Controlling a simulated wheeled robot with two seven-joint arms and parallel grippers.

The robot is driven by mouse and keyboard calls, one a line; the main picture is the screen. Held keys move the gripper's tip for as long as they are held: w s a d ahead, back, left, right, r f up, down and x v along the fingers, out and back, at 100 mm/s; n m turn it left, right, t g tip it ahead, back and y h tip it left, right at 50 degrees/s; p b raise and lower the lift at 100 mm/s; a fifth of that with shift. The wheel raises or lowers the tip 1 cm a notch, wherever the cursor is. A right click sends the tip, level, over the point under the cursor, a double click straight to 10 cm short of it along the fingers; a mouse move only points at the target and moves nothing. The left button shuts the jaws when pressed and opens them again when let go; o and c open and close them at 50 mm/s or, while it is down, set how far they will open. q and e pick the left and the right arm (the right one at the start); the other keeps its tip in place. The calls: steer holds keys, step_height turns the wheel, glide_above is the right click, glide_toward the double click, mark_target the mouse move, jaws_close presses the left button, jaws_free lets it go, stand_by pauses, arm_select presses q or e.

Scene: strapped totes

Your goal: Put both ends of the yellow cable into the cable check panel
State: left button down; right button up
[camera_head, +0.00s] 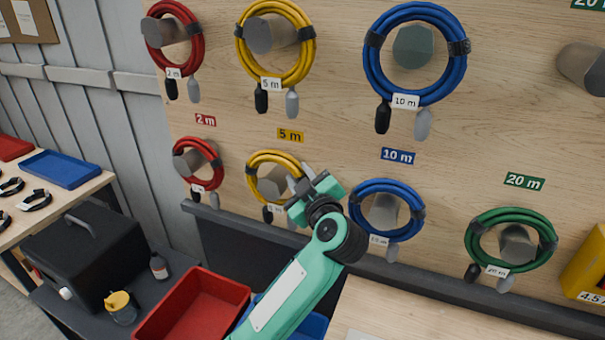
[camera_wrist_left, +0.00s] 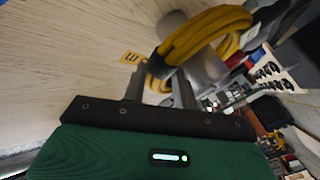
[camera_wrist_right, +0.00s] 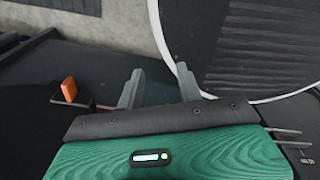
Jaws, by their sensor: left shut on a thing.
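The lower yellow cable (camera_head: 251,172) hangs coiled on a peg of the wooden wall, below the yellow 5 m sign. My left gripper (camera_head: 300,180) is at the right side of this coil, shut on it. In the left wrist view the yellow coil (camera_wrist_left: 205,32) passes between the fingers (camera_wrist_left: 160,88). A second yellow cable (camera_head: 242,45) hangs on the peg above, with a black and a grey end. My right gripper (camera_wrist_right: 158,86) is open and empty in the right wrist view. I cannot make out the cable check panel.
Blue coils (camera_head: 354,207) hang close to the right of my left gripper; red coils (camera_head: 181,165) hang to the left. A green coil (camera_head: 472,240) is further right. A red bin (camera_head: 240,292) and a black case (camera_head: 85,255) stand below. A round white rim (camera_wrist_right: 160,35) is near my right gripper.

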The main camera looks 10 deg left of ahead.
arm_select(q)
steer(key=s+a+p, duration=0.2)
steer(key=s+p, duration=0.5)
steer(key=s, duration=0.4)
steer(key=shift+s+a+r, duration=0.15)
steer(key=shift+s, duration=0.25)
stand_by(1.2)
stand_by(0.5)
